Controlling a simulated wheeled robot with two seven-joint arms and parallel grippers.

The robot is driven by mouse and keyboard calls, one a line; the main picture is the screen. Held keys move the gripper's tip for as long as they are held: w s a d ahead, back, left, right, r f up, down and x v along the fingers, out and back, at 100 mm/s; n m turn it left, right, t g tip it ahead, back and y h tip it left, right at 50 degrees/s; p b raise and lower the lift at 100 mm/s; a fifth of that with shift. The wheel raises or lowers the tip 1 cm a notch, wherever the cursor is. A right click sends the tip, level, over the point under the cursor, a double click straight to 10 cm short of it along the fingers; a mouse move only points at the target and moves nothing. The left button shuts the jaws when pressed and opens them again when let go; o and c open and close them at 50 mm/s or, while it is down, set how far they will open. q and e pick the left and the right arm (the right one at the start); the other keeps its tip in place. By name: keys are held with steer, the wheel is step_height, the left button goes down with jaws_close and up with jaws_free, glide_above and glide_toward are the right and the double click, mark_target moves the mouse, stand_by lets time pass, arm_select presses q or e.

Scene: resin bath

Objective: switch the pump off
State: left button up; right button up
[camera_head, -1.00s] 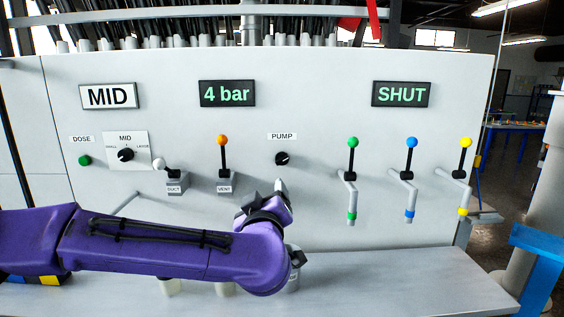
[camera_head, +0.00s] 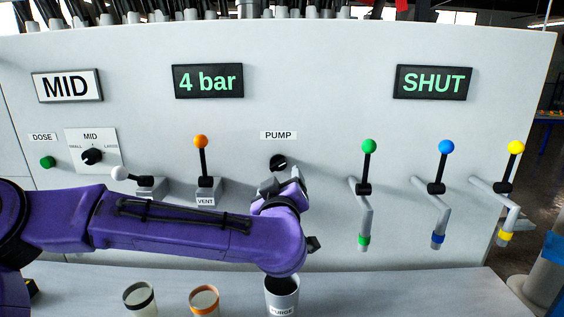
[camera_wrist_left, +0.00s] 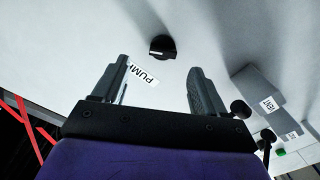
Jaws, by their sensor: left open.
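The pump knob (camera_head: 278,162) is a black round knob with a white mark, under the PUMP label (camera_head: 278,135) on the white panel. In the left wrist view the knob (camera_wrist_left: 162,47) sits ahead of the fingertips, between the two finger lines. The PUMP label (camera_wrist_left: 144,74) shows close to one finger, and that finger partly covers it. My left gripper (camera_head: 285,180) is just below the knob in the head view. In the left wrist view my left gripper (camera_wrist_left: 158,75) is open and empty, apart from the knob. My right gripper is not in view.
Green (camera_head: 369,160), blue (camera_head: 445,160) and yellow (camera_head: 514,160) levers stand right. Cups, including one at front (camera_head: 282,298), stand on the ledge below my arm.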

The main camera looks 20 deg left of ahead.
mark_target(277, 165)
arm_select(q)
steer(key=p+x, duration=0.1)
steer(key=x, duration=0.1)
steer(key=a+p+x, duration=0.1)
steer(key=x, duration=0.2)
steer(key=p+x, duration=0.2)
steer(key=x, duration=0.1)
steer(key=shift+a+r, duration=0.2)
steer(key=shift+r, duration=0.05)
steer(key=shift+w, duration=0.2)
steer(key=shift+s+d+r, duration=0.2)
steer(key=shift+s, duration=0.25)
steer(key=shift+c, duration=1.3)
steer(key=shift+a, duration=0.1)
steer(key=c, duration=0.8)
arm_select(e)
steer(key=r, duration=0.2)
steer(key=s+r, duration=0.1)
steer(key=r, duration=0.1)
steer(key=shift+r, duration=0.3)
